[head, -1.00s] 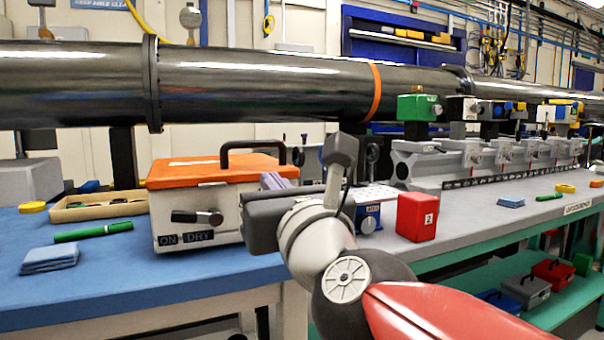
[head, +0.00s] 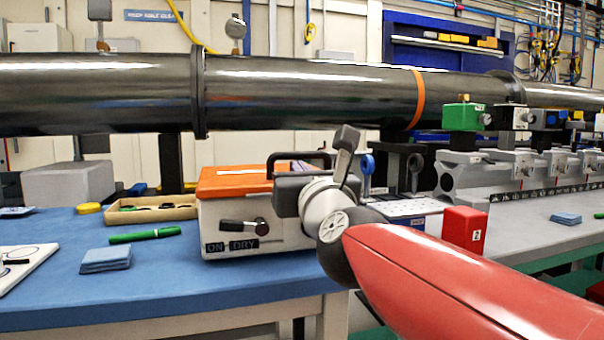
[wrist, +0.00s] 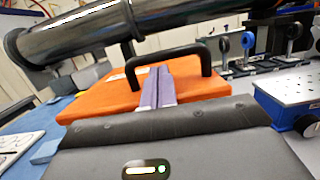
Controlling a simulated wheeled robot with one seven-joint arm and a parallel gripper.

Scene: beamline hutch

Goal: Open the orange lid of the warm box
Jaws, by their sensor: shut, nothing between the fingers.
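The warm box (head: 221,228) is a white box with a front latch and the labels ON and DRY, standing on the blue bench top. Its orange lid (head: 228,181) lies flat and closed on top. A black bar handle (head: 300,157) rises from the lid, and in the wrist view the handle (wrist: 165,54) stands across the lid (wrist: 95,100). My gripper (wrist: 158,72) is shut and empty, its purple fingers together over the lid, pointing at the handle's opening. In the head view my wrist hides the fingers and the lid's right part. I cannot tell whether they touch the handle.
A long dark pipe (head: 300,88) runs behind and above the box. A wooden tray (head: 150,214), green marker (head: 145,236) and blue cloths (head: 106,260) lie to its left. A red block (head: 464,230) and optics mounts stand to the right. Bench in front is mostly clear.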

